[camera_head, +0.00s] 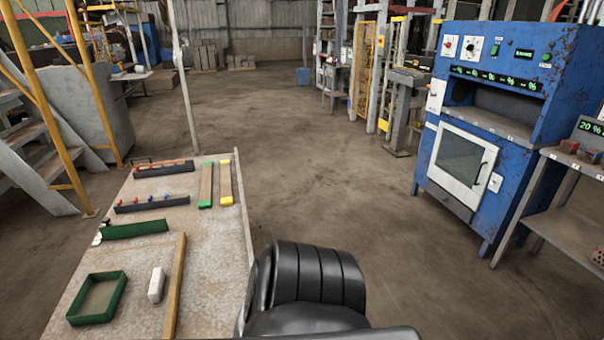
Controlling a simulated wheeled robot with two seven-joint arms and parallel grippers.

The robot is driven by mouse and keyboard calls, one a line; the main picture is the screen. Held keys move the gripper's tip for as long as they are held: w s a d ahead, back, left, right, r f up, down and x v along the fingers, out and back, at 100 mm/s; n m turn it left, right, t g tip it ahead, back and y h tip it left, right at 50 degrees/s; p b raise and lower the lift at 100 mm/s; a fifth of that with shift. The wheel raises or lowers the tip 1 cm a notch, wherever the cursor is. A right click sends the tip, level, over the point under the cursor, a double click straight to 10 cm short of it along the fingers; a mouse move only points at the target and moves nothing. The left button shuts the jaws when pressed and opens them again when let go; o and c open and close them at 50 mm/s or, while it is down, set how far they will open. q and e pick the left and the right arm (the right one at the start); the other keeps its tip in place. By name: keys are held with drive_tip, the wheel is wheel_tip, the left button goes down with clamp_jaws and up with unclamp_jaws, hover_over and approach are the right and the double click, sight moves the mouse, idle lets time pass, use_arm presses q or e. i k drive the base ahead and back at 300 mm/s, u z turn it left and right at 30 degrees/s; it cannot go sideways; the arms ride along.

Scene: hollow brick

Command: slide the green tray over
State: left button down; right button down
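The green tray (122,289) is a shallow, open frame with raised green walls and a grey-brown inside. It lies flat near the front left of the worktable (130,313) and looks empty. A small white block (156,285) lies just right of it, apart from it. Neither of my grippers shows in the head view, so I cannot see what they hold.
A long wooden strip (176,280) lies right of the white block. A green bar (135,230) and dark racks (152,204) lie farther back, with two strips with green (206,187) and yellow (226,184) ends. A blue oven (480,120) stands at right.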

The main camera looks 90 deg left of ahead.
sight(96, 301)
drive_tip(key=u, duration=4.15)
